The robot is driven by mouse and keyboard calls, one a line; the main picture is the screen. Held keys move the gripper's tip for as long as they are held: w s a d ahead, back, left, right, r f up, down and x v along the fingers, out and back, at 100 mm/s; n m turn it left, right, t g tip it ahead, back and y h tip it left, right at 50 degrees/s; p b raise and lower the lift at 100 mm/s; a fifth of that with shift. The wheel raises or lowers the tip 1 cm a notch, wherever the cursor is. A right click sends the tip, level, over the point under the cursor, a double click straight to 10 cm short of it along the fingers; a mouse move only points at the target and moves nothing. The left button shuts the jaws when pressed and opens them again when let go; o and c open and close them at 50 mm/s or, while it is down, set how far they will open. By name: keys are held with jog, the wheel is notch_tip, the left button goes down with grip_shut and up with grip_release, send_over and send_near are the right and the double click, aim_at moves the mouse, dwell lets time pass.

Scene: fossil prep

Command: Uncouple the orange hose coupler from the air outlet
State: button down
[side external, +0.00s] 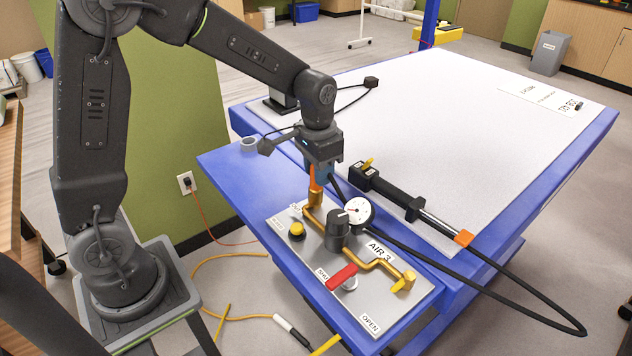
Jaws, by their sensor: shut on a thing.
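My gripper (317,172) points down over the far left end of the valve panel. It is shut on the orange hose coupler (314,183), which shows as a narrow orange strip between the fingers. The coupler is directly above the upright brass air outlet (315,199) and appears to meet it; the fingers partly hide the joint, so I cannot tell whether they are locked together. A brass pipe runs from the outlet across the panel to a brass fitting (405,282). The red valve handle (341,276) lies beside the shut label.
The panel (388,312) also carries a round gauge (358,211), a black knob (337,232) and a yellow button (297,230). A black hose (470,280) passes behind the gripper and loops off the blue table's right edge. A black tool (395,193) lies on the white tabletop.

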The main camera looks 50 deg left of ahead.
jog(key=shift+s+a+f+g, duration=0.1)
jog(key=shift+s+f+g, duration=0.2)
jog(key=shift+s+f, duration=0.2)
jog(key=shift+w+r, duration=0.1)
jog(key=shift+r, duration=2.65)
jog(key=shift+r, duration=0.1)
jog(key=shift+r, duration=2.4)
